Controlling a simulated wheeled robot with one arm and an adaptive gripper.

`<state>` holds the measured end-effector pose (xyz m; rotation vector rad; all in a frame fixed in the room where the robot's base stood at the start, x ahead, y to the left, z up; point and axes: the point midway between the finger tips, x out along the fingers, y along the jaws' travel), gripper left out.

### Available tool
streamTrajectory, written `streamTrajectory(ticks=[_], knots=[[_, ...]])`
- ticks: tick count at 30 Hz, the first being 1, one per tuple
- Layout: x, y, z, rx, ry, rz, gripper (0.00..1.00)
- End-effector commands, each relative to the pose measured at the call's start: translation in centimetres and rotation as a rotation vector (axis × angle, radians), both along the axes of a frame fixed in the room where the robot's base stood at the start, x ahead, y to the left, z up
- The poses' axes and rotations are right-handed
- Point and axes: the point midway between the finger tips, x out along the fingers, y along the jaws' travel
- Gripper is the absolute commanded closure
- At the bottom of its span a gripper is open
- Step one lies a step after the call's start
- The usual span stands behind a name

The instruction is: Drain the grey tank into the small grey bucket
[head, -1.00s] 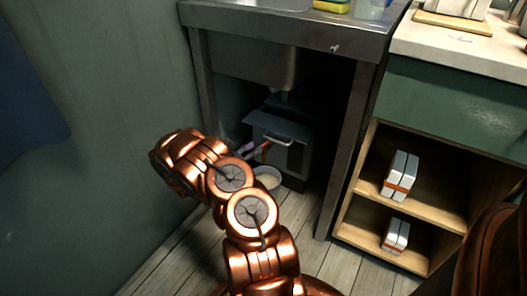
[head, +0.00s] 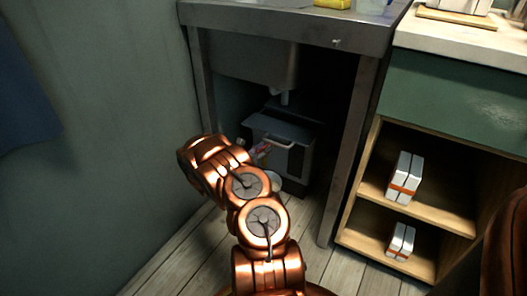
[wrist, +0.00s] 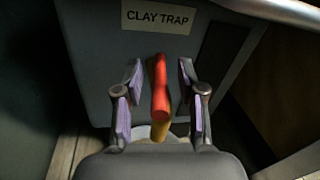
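The grey tank (head: 275,123) stands under the sink; the wrist view shows its front (wrist: 88,45) with a "CLAY TRAP" label (wrist: 160,19). A red lever (wrist: 160,78) with a yellow lower part sticks out from its front. My gripper (wrist: 160,76) is open, with one lilac-padded finger on each side of the lever and a visible gap to both. In the head view my arm hides most of the gripper. The small bucket (head: 276,181) is on the floor by the tank, largely hidden by my arm; a pale patch of it shows below the lever.
A metal sink frame surrounds the tank, with its front right leg (head: 348,150) close by and a wall (head: 100,130) to the left. A wooden shelf (head: 400,210) with white boxes stands at the right. Bare floorboards lie in front.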

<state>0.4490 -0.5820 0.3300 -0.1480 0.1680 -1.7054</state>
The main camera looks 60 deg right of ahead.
Motion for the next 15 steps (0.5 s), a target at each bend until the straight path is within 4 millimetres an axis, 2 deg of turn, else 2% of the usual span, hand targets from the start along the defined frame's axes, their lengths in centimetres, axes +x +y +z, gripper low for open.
streamTrajectory(ticks=[8,15], knots=[[-0.02,-0.18,0.02,0.001,-0.001,0.0,0.61],[-0.01,-0.16,0.0,0.001,-0.001,0.0,0.85]])
